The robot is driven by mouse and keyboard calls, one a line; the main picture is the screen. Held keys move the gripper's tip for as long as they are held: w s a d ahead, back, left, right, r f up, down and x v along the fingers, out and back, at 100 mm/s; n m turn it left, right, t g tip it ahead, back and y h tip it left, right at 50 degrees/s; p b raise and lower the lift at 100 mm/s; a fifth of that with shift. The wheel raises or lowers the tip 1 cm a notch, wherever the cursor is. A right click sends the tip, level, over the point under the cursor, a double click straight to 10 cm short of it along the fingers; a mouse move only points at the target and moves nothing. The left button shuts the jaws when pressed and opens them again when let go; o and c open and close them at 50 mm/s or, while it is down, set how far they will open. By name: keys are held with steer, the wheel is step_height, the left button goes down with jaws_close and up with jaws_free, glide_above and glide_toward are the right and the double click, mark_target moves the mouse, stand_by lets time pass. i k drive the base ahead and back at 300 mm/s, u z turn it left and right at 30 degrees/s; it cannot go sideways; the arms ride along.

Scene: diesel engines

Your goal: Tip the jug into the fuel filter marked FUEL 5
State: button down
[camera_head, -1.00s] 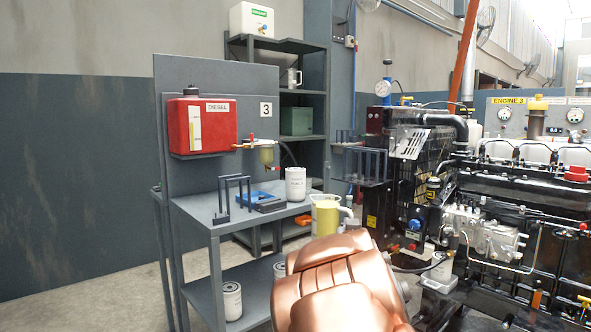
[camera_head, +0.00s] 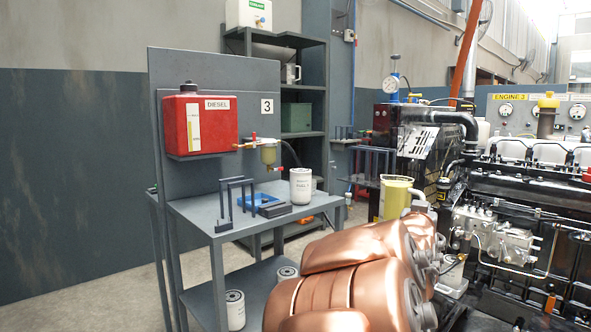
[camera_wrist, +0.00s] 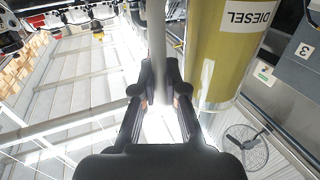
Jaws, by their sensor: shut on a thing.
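The jug (camera_head: 394,198) is clear with yellow-green diesel in it, and stands about upright in the air right of the bench. In the wrist view its side (camera_wrist: 222,60) carries a DIESEL label. My gripper (camera_wrist: 160,98) is shut on the jug's pale upright handle; my copper-coloured arm partly blocks the head view below it. A white fuel filter (camera_head: 300,187) stands on the bench top near its right edge. It has FUEL lettering, but the number is too small to read surely. The jug is apart from it, to its right.
The grey bench (camera_head: 195,213) also holds a dark stand (camera_head: 236,200) and a blue item (camera_head: 259,200). A red diesel tank (camera_head: 200,130) and glass-bowl filter (camera_head: 268,152) hang on its panel. More white filters (camera_head: 235,310) sit below. A black engine (camera_head: 510,215) fills the right.

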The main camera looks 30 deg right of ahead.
mark_target(300, 179)
steer(key=i, duration=1.2)
